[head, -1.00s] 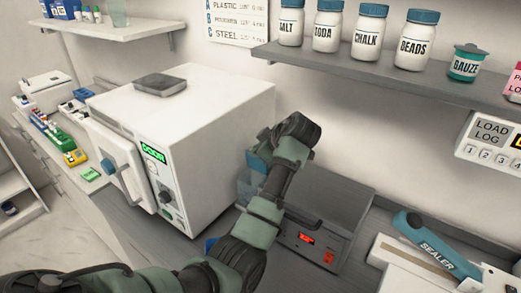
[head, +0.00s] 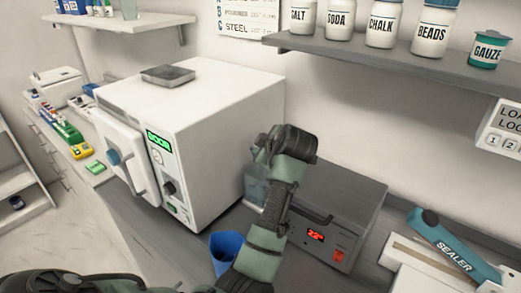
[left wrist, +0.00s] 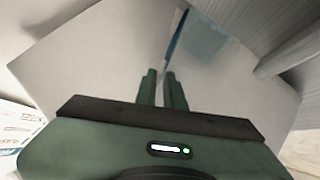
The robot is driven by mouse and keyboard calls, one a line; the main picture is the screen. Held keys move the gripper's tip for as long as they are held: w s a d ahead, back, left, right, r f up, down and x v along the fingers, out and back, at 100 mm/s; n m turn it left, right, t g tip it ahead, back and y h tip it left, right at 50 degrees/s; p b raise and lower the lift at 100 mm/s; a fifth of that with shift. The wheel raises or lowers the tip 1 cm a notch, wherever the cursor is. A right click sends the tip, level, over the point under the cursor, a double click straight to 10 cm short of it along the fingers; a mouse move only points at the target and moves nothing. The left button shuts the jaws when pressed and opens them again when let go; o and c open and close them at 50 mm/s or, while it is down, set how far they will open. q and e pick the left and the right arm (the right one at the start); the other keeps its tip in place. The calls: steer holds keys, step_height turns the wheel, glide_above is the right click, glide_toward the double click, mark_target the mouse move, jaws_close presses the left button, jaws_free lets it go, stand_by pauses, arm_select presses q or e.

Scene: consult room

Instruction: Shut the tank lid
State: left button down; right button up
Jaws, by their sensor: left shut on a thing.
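The tank (head: 345,205) is a grey box on the counter with a red display on its front. Its top looks flat, and a dark bar handle (head: 312,214) runs along the front top edge. My left arm crosses the tank's left side, and my left gripper (head: 285,145) is above its back left corner. The fingers are hidden in the head view. My right gripper is not in view.
A white steriliser (head: 215,130) with its door ajar stands close on the left. A clear bluish container (head: 256,190) and a blue cup (head: 227,250) are beside my arm. A sealer (head: 440,240) lies on the right. A shelf (head: 370,60) with jars hangs above.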

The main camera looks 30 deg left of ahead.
arm_select(q)
steer(key=c, duration=1.5)
jaws_free()
steer(key=shift+w, duration=0.1)
steer(key=shift+b+v, duration=1.15)
steer(key=shift+v, duration=2.8)
